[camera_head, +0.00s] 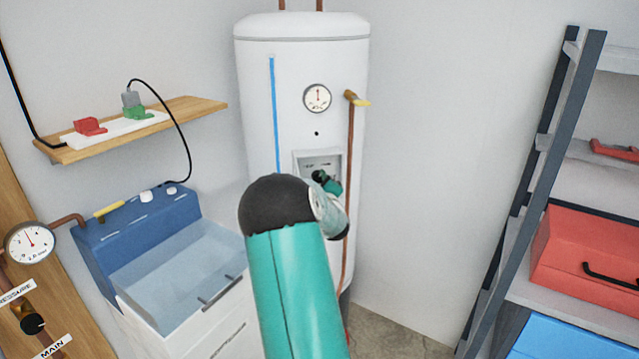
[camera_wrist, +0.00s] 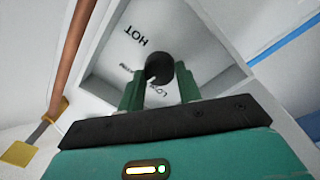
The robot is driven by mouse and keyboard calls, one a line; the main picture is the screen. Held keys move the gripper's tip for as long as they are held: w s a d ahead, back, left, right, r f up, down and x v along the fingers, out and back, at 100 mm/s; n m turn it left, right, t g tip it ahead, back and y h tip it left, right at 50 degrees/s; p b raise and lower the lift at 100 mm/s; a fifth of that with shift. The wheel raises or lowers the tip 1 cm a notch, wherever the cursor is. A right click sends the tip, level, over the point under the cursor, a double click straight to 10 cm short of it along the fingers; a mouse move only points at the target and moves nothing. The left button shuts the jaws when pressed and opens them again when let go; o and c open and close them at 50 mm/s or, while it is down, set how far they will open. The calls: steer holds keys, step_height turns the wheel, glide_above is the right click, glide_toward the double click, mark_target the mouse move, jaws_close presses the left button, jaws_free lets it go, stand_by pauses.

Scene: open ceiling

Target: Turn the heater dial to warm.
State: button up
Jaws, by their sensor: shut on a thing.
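The heater (camera_head: 303,60) is a tall white tank against the back wall. Its recessed dial panel (camera_head: 318,160) is on the front, below a round gauge. In the wrist view the black round dial (camera_wrist: 160,68) sits in the recess (camera_wrist: 105,65), with "HOT" and "LOW" printed around it and a partly hidden word between them. My gripper (camera_wrist: 160,85) has its two green fingers shut on the dial, one on each side. A white mark on the dial shows at its lower left, near the partly hidden word. In the head view my arm hides the lower part of the panel.
A copper pipe (camera_head: 350,185) with a yellow-handled valve (camera_head: 356,98) runs down right of the panel. A blue-and-white washing unit (camera_head: 140,225) stands at left under a wooden shelf (camera_head: 190,112). Metal shelving (camera_head: 545,150) with a red toolbox (camera_head: 590,255) stands at right.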

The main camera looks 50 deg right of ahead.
steer(key=shift+r+m+g, duration=0.15)
steer(key=shift+m+g, duration=0.15)
steer(key=shift+m, duration=2.1)
steer(key=o, duration=1)
steer(key=v, duration=1.3)
steer(key=shift+s+a, duration=0.25)
steer(key=shift+a, duration=0.05)
